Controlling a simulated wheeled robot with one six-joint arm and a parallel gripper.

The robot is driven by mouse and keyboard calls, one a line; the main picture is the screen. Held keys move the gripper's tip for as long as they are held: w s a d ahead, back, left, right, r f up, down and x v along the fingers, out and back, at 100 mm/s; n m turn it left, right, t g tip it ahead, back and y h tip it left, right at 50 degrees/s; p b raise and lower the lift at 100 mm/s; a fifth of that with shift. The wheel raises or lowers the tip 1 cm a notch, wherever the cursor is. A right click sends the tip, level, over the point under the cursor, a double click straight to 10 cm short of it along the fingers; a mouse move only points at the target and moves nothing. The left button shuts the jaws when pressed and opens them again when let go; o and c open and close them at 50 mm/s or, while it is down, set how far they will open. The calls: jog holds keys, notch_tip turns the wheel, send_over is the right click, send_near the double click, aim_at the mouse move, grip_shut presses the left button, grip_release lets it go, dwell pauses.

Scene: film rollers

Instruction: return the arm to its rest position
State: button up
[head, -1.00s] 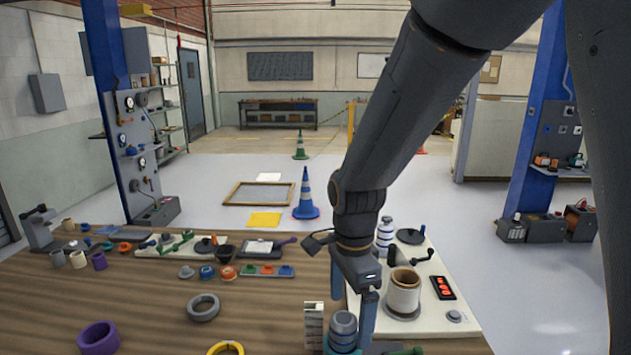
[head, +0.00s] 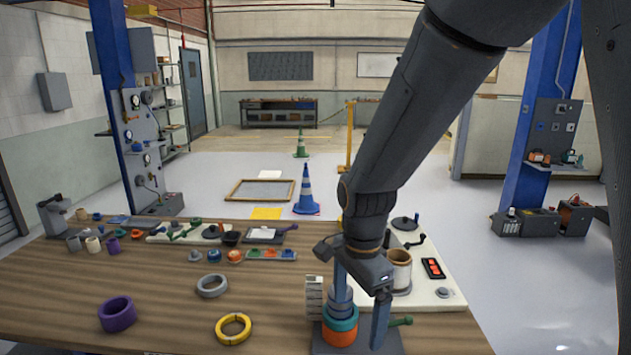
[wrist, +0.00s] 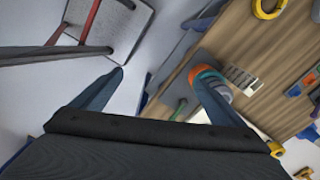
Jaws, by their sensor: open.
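My gripper (head: 362,308) is in the head view at the front right of the wooden table (head: 170,290). Its fingers are spread apart, and nothing shows between them. In the head view one finger overlaps a stack of rings, teal (head: 341,322) over orange (head: 340,338), on a dark base. I cannot tell whether that finger touches the stack.
A white board (head: 440,292) with a beige roller (head: 399,270) stands right of my wrist. A white slotted block (head: 313,297) is close left of the stack. A yellow ring (head: 233,329), a purple ring (head: 117,314) and a grey ring (head: 212,286) lie on the table.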

jog(key=s+d+f+n+t+b, duration=0.1)
jog(key=s+d+f+n+b, duration=0.3)
jog(key=d+f+n+b, duration=0.4)
jog(key=shift+s+d+f+n+b, duration=0.35)
jog(key=shift+d+f+n, duration=0.5)
jog(key=shift+d+n, duration=1.25)
